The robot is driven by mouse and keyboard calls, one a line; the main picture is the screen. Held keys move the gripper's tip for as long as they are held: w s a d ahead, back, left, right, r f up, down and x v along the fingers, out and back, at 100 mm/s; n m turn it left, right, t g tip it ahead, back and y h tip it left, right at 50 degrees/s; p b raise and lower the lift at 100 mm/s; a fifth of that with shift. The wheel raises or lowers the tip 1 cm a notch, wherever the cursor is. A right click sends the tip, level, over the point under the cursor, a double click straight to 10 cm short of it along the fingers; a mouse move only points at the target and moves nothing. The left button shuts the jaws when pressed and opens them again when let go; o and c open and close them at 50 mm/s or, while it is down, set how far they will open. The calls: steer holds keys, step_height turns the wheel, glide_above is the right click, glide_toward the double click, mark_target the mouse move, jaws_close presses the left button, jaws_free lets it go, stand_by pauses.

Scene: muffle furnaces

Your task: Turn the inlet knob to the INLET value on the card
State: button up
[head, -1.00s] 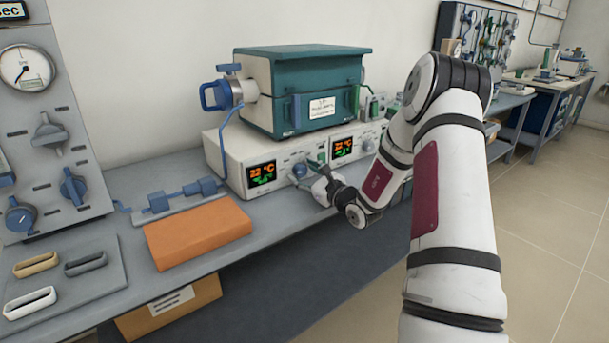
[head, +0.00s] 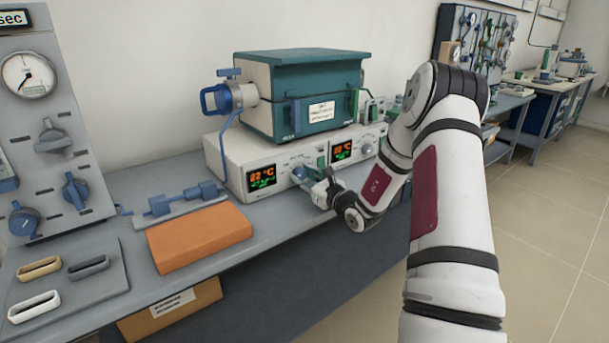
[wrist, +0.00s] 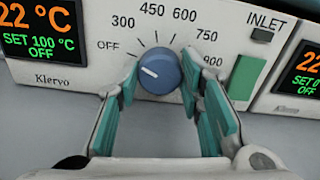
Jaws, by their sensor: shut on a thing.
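In the wrist view a round blue knob (wrist: 159,72) sits on a white panel, with a dial marked OFF, 300, 450, 600, 750 and 900. The word INLET is printed to the right, above a green upright piece (wrist: 247,76). In the head view the knob (head: 299,172) is partly hidden by my gripper (head: 312,180). A white card (head: 321,111) is on the furnace front; its text is unreadable.
The left display (wrist: 40,32) reads 22 °C, SET 100 °C. A second display (head: 342,150) is right of the gripper. The teal furnace (head: 305,85) stands above the panel. An orange block (head: 198,238) lies on the bench at left.

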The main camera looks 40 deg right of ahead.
steer(key=shift+m+p, duration=1.15)
steer(key=shift+m, duration=0.65)
steer(key=o, duration=1.2)
steer(key=shift+c, duration=0.2)
steer(key=s, duration=1.2)
steer(key=shift+d, duration=0.2)
